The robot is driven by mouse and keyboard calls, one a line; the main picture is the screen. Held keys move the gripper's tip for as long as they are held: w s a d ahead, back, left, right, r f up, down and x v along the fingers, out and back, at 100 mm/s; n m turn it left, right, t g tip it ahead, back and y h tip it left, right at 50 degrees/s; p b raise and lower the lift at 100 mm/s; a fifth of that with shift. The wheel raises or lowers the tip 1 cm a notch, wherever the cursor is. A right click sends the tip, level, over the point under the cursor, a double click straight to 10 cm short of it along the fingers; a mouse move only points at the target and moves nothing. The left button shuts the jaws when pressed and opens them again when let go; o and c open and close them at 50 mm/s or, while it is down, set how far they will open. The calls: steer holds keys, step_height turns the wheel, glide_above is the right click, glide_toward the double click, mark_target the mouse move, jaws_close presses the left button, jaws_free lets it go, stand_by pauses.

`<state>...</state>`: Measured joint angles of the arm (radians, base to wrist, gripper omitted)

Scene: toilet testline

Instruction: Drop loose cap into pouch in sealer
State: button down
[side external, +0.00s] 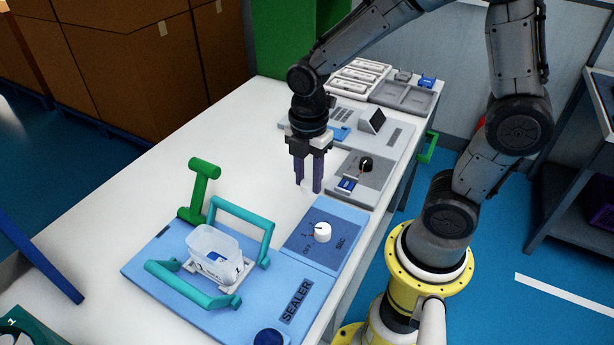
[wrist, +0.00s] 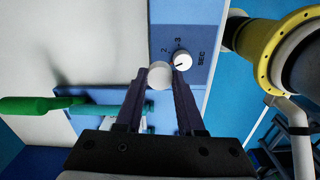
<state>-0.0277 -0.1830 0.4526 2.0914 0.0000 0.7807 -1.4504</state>
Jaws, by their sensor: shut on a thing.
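My gripper (side external: 308,188) points straight down above the white bench, behind the sealer's dial panel. In the wrist view its two dark fingers (wrist: 160,82) are shut on a round white cap (wrist: 159,75) at their tips. In the side view the cap is pale and hard to make out against the bench. The blue sealer (side external: 150,262) lies at the front of the bench. A translucent, open-topped pouch (side external: 214,242) stands upright in it between two teal handles (side external: 240,215). Something blue and white shows low in the pouch; I cannot tell what. My gripper is apart from the pouch, up and right of it.
A green T-shaped handle (side external: 203,180) rises behind the sealer's left side. The white dial knob (side external: 322,232) stands beside the pouch. A grey panel (side external: 375,172) with a black knob and grey trays (side external: 403,95) lie farther back. The bench's left part is clear.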

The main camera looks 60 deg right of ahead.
steer(key=shift+s, duration=0.1)
steer(key=shift+w+r+m, duration=0.2)
steer(key=shift+r+m, duration=0.15)
steer(key=shift+m, duration=0.15)
steer(key=w+a+r, duration=0.6)
steer(key=w+a, duration=0.4)
steer(key=a, duration=0.2)
steer(key=shift+n, duration=0.5)
steer(key=shift+s+a+f, duration=0.1)
steer(key=shift+a+f, duration=1.3)
steer(key=shift+f, duration=0.2)
steer(key=shift+a+f, duration=1.35)
steer(key=shift+f, duration=0.25)
steer(key=shift+c, duration=2.2)
jaws_free()
